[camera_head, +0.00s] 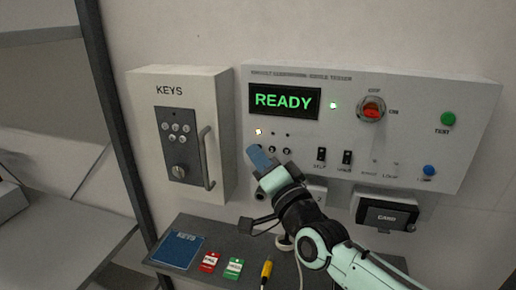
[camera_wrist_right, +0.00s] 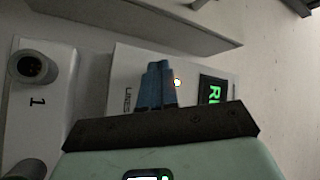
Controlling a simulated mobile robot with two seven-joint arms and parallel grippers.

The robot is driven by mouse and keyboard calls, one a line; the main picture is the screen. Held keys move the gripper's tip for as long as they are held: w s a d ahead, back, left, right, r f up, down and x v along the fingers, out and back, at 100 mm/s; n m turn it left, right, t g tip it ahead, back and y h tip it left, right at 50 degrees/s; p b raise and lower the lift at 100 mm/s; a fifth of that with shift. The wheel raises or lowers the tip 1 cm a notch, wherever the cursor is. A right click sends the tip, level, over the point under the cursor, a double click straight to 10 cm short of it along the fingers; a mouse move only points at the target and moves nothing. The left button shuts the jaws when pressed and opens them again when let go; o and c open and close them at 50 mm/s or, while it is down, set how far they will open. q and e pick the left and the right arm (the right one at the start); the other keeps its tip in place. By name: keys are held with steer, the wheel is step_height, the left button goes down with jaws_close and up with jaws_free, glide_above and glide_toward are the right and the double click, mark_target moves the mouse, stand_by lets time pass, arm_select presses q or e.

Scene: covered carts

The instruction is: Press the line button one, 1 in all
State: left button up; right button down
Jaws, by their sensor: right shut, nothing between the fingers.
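The grey-white control panel (camera_head: 420,120) is on the wall, with a green READY display (camera_head: 284,101). Under the display is a row of small lights, the leftmost light (camera_head: 258,132) lit, and small black buttons (camera_head: 272,150) below it. My right gripper (camera_head: 258,156) is shut and empty, its blue fingertips over the left end of the button row. They hide the spot below the lit light, where line button one may be; I cannot tell whether they touch the panel. In the wrist view the fingertips (camera_wrist_right: 158,86) lie beside the lit light (camera_wrist_right: 177,82). My left gripper is not in view.
A KEYS box (camera_head: 190,85) with a protruding handle stands left of the panel. A red switch (camera_head: 372,110), green button (camera_head: 448,118) and blue button (camera_head: 429,170) are at right. Below is a shelf (camera_head: 215,225) with a blue booklet (camera_head: 180,250). A unit marked 1 (camera_wrist_right: 40,115) shows in the wrist view.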

steer(key=shift+s, duration=0.1)
steer(key=shift+s+a, duration=0.2)
steer(key=shift+s, duration=0.4)
steer(key=s, duration=0.1)
steer(key=s+a, duration=0.1)
steer(key=s, duration=0.2)
steer(key=shift+s+a, duration=0.3)
steer(key=shift+s, duration=0.1)
stand_by(0.5)
